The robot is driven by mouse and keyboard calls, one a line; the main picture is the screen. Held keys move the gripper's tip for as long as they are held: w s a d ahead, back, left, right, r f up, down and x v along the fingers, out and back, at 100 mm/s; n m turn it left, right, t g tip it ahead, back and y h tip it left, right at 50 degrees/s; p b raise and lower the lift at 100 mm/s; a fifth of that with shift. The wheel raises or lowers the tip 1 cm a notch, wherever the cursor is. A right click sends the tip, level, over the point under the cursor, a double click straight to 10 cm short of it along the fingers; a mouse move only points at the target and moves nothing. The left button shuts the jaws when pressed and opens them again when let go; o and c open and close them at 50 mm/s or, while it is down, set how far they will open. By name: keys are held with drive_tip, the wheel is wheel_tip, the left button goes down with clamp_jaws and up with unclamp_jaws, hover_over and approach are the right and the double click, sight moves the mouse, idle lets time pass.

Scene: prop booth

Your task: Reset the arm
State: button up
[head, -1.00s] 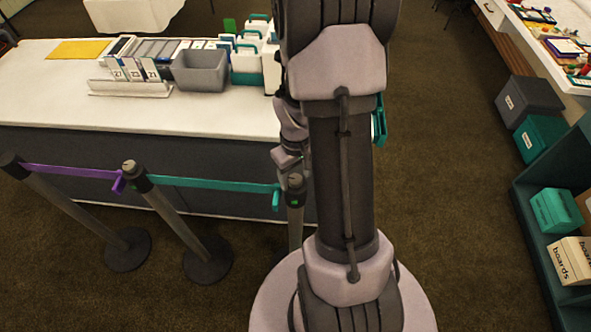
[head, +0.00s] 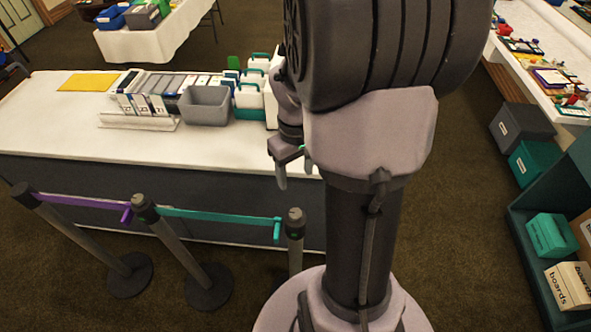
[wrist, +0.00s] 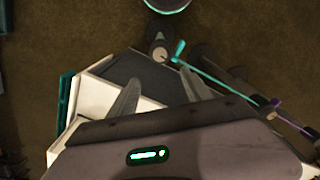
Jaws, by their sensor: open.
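My gripper (head: 294,172) hangs beside the upright arm in the head view, by the right part of the white counter (head: 100,140). Its two fingers are apart. In the wrist view my gripper (wrist: 160,88) points down with nothing seen between the fingers. White surfaces, a dark panel (wrist: 160,72) and a teal edge (wrist: 65,100) lie below it. The arm hides part of the counter in the head view.
Barrier posts (head: 205,285) with a purple belt (head: 80,203) and a teal belt (head: 215,214) stand before the counter. A grey bin (head: 205,105) and card rack (head: 140,122) stand on it. A shelf with boxes (head: 545,235) is at right. Carpet between is clear.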

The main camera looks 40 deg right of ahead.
drive_tip(key=s+a+r+m+t+b, duration=0.1)
drive_tip(key=s+a+t+b, duration=0.1)
drive_tip(key=a, duration=0.6)
drive_tip(key=s+a+r+t+y+b, duration=0.1)
drive_tip(key=s+a+r+t+b, duration=0.1)
drive_tip(key=a+b, duration=0.2)
drive_tip(key=s+a+r+m+t+y+b, duration=0.1)
drive_tip(key=s+a+b, duration=0.2)
drive_tip(key=a, duration=0.8)
drive_tip(key=shift+a+r+m+t+b, duration=0.3)
drive_tip(key=shift+a+r+t+b, duration=0.1)
drive_tip(key=shift+b, duration=0.2)
